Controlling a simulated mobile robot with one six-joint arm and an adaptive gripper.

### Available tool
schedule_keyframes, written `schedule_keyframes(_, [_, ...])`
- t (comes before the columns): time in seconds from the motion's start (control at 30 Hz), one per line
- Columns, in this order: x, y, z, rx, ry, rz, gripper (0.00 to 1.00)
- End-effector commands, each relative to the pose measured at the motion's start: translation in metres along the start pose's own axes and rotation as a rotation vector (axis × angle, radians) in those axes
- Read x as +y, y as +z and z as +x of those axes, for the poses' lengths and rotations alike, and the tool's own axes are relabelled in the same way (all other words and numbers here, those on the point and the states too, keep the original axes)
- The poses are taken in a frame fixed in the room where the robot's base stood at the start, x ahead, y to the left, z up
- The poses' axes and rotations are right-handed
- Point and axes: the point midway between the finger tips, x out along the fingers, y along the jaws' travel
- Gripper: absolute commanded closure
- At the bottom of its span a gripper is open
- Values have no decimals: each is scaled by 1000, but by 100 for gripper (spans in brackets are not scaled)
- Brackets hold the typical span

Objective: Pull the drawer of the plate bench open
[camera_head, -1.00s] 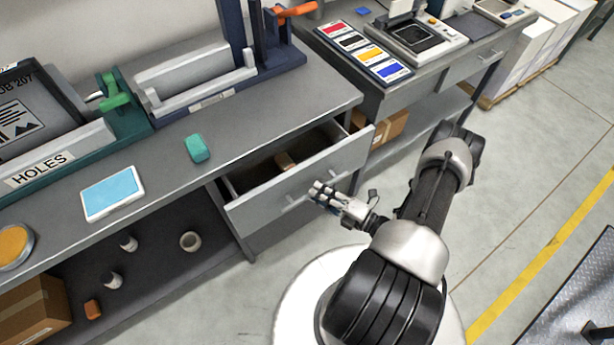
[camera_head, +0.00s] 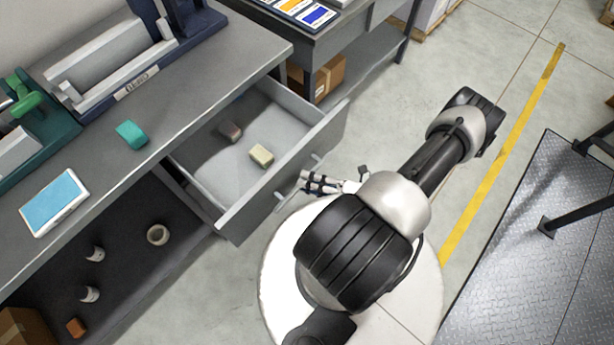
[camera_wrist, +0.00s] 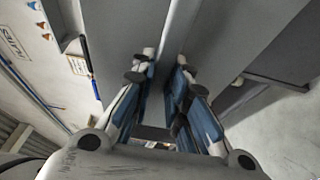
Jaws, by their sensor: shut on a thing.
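The drawer (camera_head: 232,217) of the grey plate bench (camera_head: 193,95) stands well out from the bench in the head view. A yellowish block (camera_head: 261,155) and a brownish block (camera_head: 231,131) lie inside it. My gripper (camera_head: 309,183) is at the drawer's front, shut on the bar handle (camera_head: 315,160). In the wrist view my gripper (camera_wrist: 164,75) shows its two fingers close to the drawer's grey front face. The handle between the fingers is mostly hidden there.
A teal block (camera_head: 131,134) and a blue-screened tablet (camera_head: 54,202) lie on the bench top. A second bench (camera_head: 330,37) stands beyond the drawer, with a cardboard box (camera_head: 327,78) below.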

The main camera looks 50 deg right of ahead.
Motion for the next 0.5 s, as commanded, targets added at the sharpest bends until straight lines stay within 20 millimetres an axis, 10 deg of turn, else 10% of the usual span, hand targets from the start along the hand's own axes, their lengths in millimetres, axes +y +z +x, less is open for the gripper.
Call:
schedule_keyframes(0.23, [0, 1, 0, 0, 0, -1, 100])
schedule_keyframes(0.27, [0, 1, 0, 0, 0, -1, 83])
schedule_keyframes(0.5, [0, 0, 0, 0, 0, 0, 67])
